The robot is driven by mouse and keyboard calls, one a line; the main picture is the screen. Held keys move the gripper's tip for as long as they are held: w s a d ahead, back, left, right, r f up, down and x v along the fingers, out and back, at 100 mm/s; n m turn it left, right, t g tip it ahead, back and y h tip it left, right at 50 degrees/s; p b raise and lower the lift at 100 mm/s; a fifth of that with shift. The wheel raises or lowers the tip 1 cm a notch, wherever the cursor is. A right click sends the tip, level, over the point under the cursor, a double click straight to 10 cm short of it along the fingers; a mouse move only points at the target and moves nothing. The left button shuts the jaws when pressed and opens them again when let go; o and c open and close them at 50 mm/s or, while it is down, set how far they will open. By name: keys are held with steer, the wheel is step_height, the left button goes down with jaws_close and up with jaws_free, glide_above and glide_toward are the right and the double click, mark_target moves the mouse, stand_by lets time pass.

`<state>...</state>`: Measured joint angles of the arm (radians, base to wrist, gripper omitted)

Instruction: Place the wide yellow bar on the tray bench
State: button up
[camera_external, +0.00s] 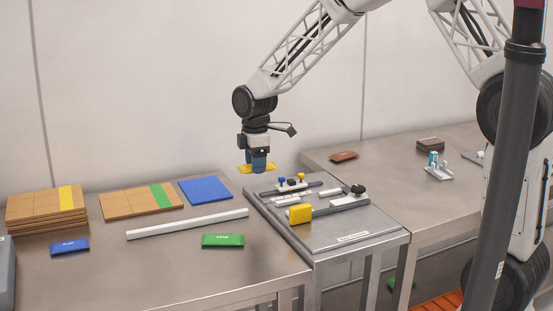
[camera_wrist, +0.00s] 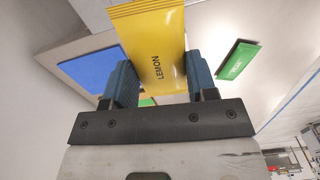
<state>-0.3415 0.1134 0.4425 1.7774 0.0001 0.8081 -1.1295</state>
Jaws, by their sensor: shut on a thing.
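My gripper (camera_external: 258,165) is shut on the wide yellow bar (camera_external: 271,168), whose ends stick out on both sides of the fingers. It hangs in the air behind the metal fixture plate. In the wrist view the yellow bar (camera_wrist: 152,45) shows the word LEMON and sits between the two blue fingers (camera_wrist: 160,82). A steel bench (camera_external: 170,265) at the left carries wooden trays, one with a yellow stripe (camera_external: 66,198) and one with a green stripe (camera_external: 161,196). Which surface is called the tray bench is not marked.
A blue panel (camera_external: 205,190), a white strip (camera_external: 188,223), a blue packet (camera_external: 70,246) and a green packet (camera_external: 222,240) lie on the left bench. The fixture plate (camera_external: 345,225) holds clamps and a yellow block (camera_external: 300,213). A brown packet (camera_external: 343,156) lies on the right bench.

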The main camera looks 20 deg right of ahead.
steer(key=s+a, duration=0.5)
steer(key=a, duration=0.7)
steer(key=s+a, duration=0.5)
steer(key=a, duration=0.7)
steer(key=s+a+n, duration=0.1)
steer(key=s+a, duration=1.6)
steer(key=a, duration=0.1)
step_height(320, 180, down, 7)
steer(key=shift+s+r, duration=0.1)
steer(key=shift+d, duration=0.1)
glide_above(73, 283)
steer(key=shift+f, duration=0.75)
